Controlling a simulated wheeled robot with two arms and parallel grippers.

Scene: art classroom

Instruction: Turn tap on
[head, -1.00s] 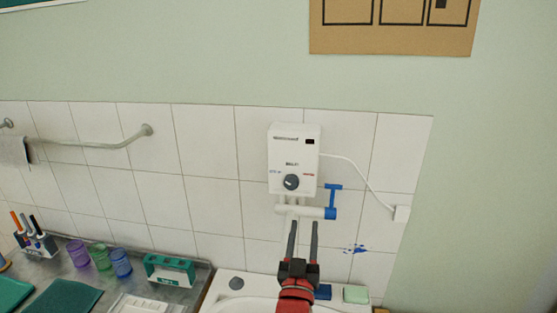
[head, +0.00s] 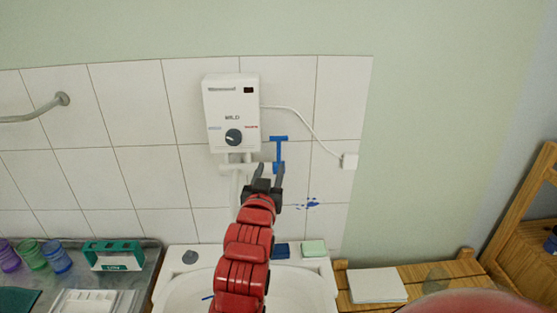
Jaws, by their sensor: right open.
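The tap is a blue T-shaped handle (head: 279,146) on the right end of a white pipe (head: 237,168) below a white water heater (head: 231,112) on the tiled wall. The handle's crossbar is at the top and its stem is upright. My right gripper (head: 269,173) is open, with its fingers pointing up at the wall. Its fingertips overlap the pipe end and the lower part of the handle in the picture; I cannot tell whether they touch. My left gripper is not in view.
A white sink (head: 180,290) lies below, partly behind my red arm. A blue block (head: 281,251) and a pale green block (head: 314,248) sit on its rim. A cable runs to a wall socket (head: 349,161). Cups (head: 57,257) stand left. A wooden frame (head: 530,205) stands right.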

